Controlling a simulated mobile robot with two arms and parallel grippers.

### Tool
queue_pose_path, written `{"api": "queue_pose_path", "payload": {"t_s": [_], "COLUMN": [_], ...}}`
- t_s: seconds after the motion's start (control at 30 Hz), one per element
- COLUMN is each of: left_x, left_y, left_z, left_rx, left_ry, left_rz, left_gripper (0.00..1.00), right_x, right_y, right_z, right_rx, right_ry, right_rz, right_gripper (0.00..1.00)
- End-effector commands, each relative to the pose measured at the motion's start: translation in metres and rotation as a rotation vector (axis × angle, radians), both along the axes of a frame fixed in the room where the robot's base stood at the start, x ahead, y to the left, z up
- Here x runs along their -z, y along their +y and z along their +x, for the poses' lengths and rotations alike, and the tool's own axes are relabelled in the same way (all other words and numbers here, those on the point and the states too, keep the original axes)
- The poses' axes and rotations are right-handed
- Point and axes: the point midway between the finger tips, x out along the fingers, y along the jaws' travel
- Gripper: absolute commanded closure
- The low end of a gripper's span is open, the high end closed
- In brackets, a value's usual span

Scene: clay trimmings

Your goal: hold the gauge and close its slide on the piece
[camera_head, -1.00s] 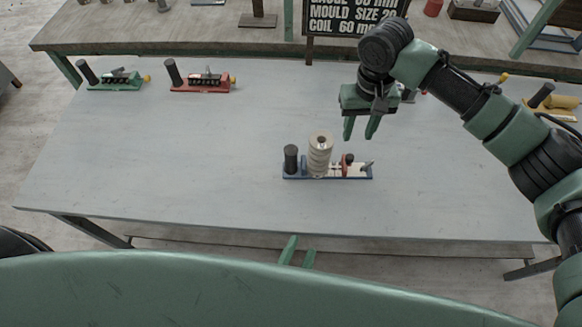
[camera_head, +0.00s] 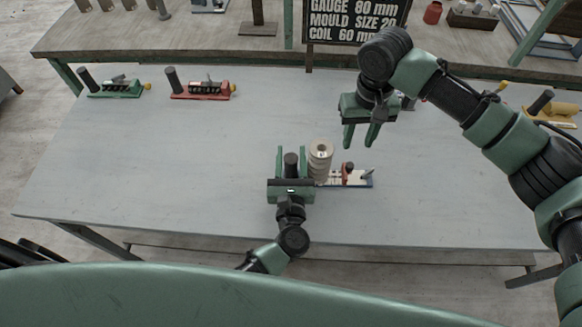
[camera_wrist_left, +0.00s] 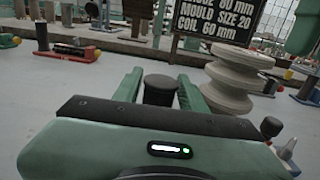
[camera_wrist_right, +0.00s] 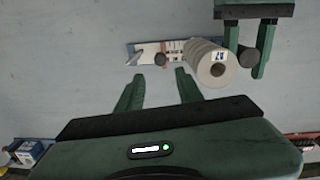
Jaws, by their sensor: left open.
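The gauge has a blue base (camera_head: 368,184), a dark upright handle (camera_head: 291,166) at its left end, and a reddish slide part with a dark knob (camera_head: 348,168) towards its right end. The piece, a cream ribbed stack (camera_head: 320,160), stands upright on the gauge between handle and slide. My left gripper (camera_head: 291,149) is open, its fingers on either side of the handle; the left wrist view shows the handle (camera_wrist_left: 159,90) between them. Whether they touch it I cannot tell. My right gripper (camera_head: 359,143) is open and empty, above and behind the slide end. My left gripper hides part of the base.
A green gauge (camera_head: 117,91) and a red gauge (camera_head: 205,92) lie at the table's back left, a yellow one (camera_head: 552,114) at the right. A sign (camera_head: 357,22) stands behind. The grey table (camera_head: 160,165) is clear to the left.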

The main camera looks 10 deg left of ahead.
Motion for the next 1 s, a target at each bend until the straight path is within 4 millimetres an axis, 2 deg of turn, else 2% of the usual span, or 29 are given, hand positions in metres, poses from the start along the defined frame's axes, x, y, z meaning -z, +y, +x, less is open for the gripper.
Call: {"api": "queue_pose_path", "payload": {"t_s": [0.2,0.47,0.6,0.73,0.77,0.87,0.9,1.0], "left_x": [-0.0002,0.0000,0.0001,0.0001,0.0001,0.0001,0.0001,0.0002], "left_y": [0.0031,0.0033,0.0033,0.0032,0.0031,0.0031,0.0031,0.0031], "left_z": [0.0150,0.0156,0.0154,0.0153,0.0152,0.0152,0.0151,0.0151], "left_rx": [0.001,0.001,0.001,0.001,0.001,0.001,0.001,0.001], "left_ry": [0.000,0.000,0.000,0.000,0.000,0.000,0.000,0.000], "left_rz": [0.001,0.002,0.002,0.002,0.002,0.002,0.002,0.002], "left_gripper": [0.59,0.59,0.98,1.00,1.00,1.00,1.00,1.00], "right_x": [0.0000,0.0000,0.0000,0.0000,0.0000,0.0000,0.0000,0.0008], "right_y": [0.0000,0.0001,0.0000,0.0000,0.0000,0.0001,0.0000,-0.0002], "right_z": [0.0000,0.0000,0.0000,0.0000,0.0000,0.0000,0.0000,-0.0005], "right_rx": [0.000,0.000,0.000,0.000,0.000,0.000,0.000,-0.003], "right_ry": [0.000,0.000,0.000,0.000,0.000,0.000,0.000,0.003], "right_rz": [0.000,0.000,0.000,0.000,0.000,0.000,0.000,0.008], "right_gripper": [0.64,0.64,0.64,0.64,0.69,0.97,1.00,1.00]}}
